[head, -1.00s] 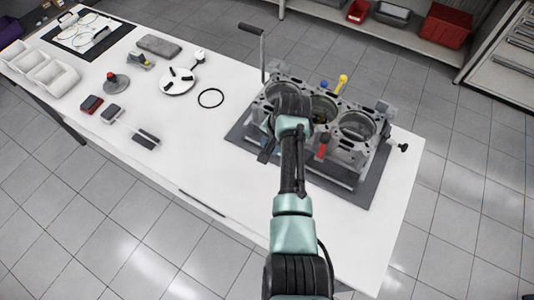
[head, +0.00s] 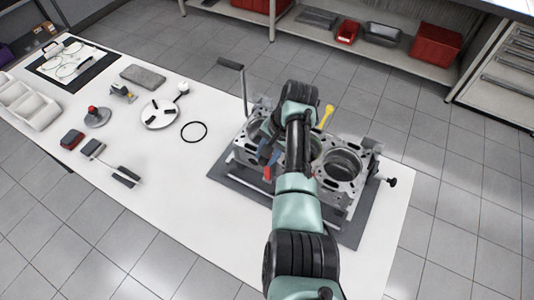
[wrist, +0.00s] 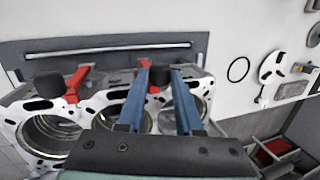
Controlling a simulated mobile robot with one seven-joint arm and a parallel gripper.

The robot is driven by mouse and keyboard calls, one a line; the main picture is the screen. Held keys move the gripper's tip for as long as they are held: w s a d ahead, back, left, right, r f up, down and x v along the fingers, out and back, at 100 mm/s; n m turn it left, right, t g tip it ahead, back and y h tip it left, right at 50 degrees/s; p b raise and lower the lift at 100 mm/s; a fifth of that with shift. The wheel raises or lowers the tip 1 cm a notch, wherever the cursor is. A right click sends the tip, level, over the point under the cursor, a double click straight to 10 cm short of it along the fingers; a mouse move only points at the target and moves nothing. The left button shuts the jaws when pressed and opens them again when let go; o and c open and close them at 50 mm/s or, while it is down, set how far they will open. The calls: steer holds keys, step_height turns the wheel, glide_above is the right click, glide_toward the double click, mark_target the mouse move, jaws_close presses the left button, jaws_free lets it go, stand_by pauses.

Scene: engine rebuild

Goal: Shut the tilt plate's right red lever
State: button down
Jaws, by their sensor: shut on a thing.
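The engine block (head: 343,172) lies on its stand over a dark mat (head: 230,185). Two red levers show along its edge in the wrist view. One red lever (wrist: 76,82) is at the left, free, beside a black knob (wrist: 48,86). The other red lever (wrist: 160,66) is between my gripper's blue fingers, with a dark knob partly hidden there. My gripper (wrist: 160,75) is shut on this lever. In the head view, that lever (head: 267,173) shows beside my fingers at the block's left front.
A crank handle (head: 232,65) rises behind the block's left end, and a yellow-headed part (head: 326,116) stands behind its middle. A black ring (head: 194,131) and a white round fixture (head: 160,113) lie to the left. The front table strip is clear.

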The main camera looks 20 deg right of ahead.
steer(key=shift+w+d+r, duration=0.2)
steer(key=shift+w+d, duration=0.05)
steer(key=shift+d, duration=0.25)
steer(key=c, duration=0.9)
jaws_free()
steer(key=o, duration=0.3)
steer(key=shift+w+d+f, duration=0.15)
steer(key=shift+f, duration=0.1)
steer(key=b+v, duration=0.2)
steer(key=v, duration=1.1)
